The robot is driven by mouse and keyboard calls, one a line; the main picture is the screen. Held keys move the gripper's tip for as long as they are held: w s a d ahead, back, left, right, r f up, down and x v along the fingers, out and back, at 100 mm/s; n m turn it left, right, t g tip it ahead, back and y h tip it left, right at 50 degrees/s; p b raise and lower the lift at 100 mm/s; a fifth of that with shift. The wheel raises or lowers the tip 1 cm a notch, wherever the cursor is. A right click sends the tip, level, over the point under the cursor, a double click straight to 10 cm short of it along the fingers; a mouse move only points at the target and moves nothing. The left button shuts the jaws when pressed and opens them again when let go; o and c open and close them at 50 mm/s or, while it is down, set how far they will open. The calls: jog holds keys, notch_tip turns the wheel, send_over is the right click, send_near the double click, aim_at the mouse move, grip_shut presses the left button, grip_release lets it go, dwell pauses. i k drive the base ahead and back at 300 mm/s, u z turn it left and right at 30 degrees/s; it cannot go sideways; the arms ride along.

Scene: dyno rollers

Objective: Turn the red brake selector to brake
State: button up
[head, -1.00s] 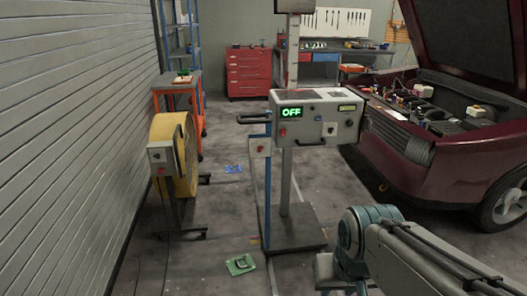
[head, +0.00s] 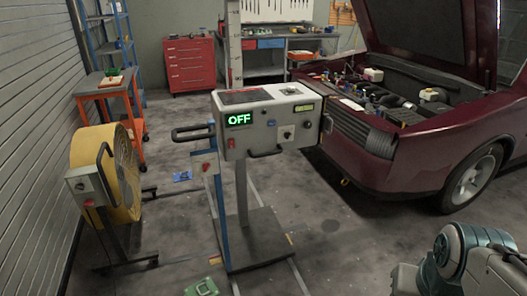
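A grey control console (head: 262,122) stands on a post with a flat base plate. Its front has a green OFF display (head: 239,119), a small red control (head: 231,143), a blue one and a dark knob (head: 286,133). A small box with another red control (head: 205,167) sits on the blue post to the left. The red controls are too small to tell which is the brake selector or how it is set. My arm (head: 462,258) shows at the lower right, apart from the console. My gripper's fingers cannot be seen.
A yellow fan (head: 123,172) on a stand with a control box is at left. A dark red car (head: 395,160) with its hood up is at right. A green item (head: 202,287) lies on the floor in front. The floor between console and car is clear.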

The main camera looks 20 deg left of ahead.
aim_at(206, 166)
jog(key=u, duration=0.1)
jog(key=i, duration=1)
jog(key=u, duration=0.7)
